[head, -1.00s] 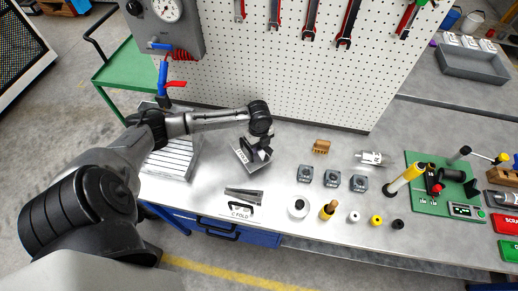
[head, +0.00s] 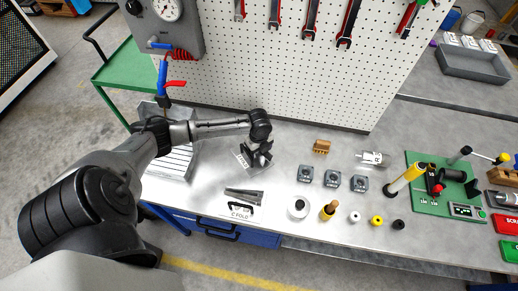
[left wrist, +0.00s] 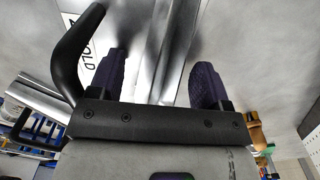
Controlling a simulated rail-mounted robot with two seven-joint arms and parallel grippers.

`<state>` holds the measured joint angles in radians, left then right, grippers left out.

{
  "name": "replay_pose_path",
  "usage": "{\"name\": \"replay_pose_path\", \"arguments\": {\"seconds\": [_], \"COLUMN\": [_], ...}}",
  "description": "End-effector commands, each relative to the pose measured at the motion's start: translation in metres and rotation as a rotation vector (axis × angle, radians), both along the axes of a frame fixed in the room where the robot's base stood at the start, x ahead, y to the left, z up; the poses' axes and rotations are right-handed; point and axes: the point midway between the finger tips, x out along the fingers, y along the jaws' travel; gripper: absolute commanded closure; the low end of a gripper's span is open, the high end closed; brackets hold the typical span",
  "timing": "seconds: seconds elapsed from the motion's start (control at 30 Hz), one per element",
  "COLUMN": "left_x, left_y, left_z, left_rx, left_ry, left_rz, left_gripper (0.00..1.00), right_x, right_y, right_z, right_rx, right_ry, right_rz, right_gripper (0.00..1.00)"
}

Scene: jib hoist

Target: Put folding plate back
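A thin grey metal plate (head: 241,159) with a white label lies on the bench below my left gripper (head: 257,157). The arm and fingers hide part of it. In the left wrist view, my left gripper (left wrist: 161,80) points down with its two dark fingers well apart. A shiny bent metal sheet (left wrist: 165,35) shows between and beyond them, beside a white label (left wrist: 82,45) reading partly "OLD". I cannot tell whether the fingers touch the sheet. A second folded dark metal piece (head: 243,194) lies nearer the front edge by a label reading "C FOLD" (head: 240,212). My right gripper is not in view.
Several small blocks (head: 331,179) and round parts (head: 298,208) stand to the right. A green mat (head: 415,165) with a device lies farther right. A pegboard (head: 300,75) closes the back.

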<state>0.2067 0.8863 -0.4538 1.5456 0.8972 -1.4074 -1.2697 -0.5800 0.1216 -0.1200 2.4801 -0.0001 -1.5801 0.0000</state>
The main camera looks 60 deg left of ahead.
Motion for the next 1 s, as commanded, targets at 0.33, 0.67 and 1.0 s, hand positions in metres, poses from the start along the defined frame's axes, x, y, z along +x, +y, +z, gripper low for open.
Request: {"name": "replay_pose_path", "arguments": {"seconds": [0.33, 0.67, 1.0], "left_x": [0.000, 0.001, 0.001], "left_y": [0.000, 0.000, 0.000], "left_z": [0.007, 0.064, 0.111], "left_rx": [0.001, 0.001, -0.001], "left_ry": [-0.001, -0.003, -0.002], "left_rz": [-0.001, -0.001, -0.001], "left_gripper": [0.28, 0.28, 0.28], "right_x": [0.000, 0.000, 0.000], "right_y": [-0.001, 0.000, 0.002], "right_z": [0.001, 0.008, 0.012], "right_rx": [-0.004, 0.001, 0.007], "right_ry": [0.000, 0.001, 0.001], "right_rz": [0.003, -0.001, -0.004], "right_gripper": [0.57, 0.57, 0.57]}}
